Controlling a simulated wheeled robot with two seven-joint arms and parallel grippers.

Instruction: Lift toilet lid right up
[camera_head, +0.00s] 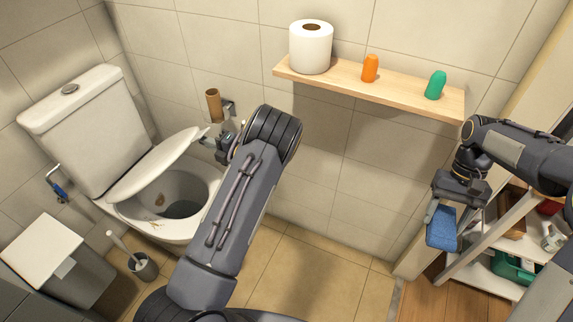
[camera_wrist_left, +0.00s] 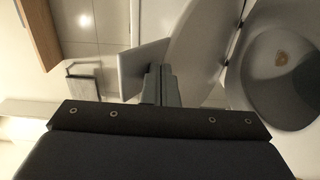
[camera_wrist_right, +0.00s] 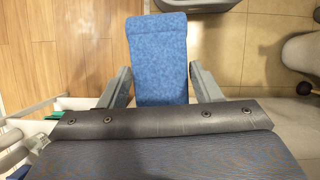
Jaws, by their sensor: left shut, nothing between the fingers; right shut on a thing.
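The toilet (camera_head: 183,205) stands at the left, its bowl partly open to view. Its white lid (camera_head: 158,163) is tilted, partly raised over the bowl. My left gripper (camera_head: 212,138) is by the lid's free end, partly hidden by my forearm. In the left wrist view its fingers (camera_wrist_left: 160,84) are shut with nothing between them, close to the lid (camera_wrist_left: 197,45); I cannot tell whether they touch it. My right gripper (camera_head: 443,215) is far to the right, shut on a blue sponge (camera_head: 441,228), which fills the right wrist view's fingers (camera_wrist_right: 158,60).
A wooden shelf (camera_head: 375,92) holds a toilet roll (camera_head: 311,46), an orange bottle (camera_head: 370,68) and a green one (camera_head: 435,85). An empty roll holder (camera_head: 214,105) is on the wall. A toilet brush (camera_head: 142,265) and white-topped bin (camera_head: 42,249) stand left. A rack (camera_head: 490,275) is right.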

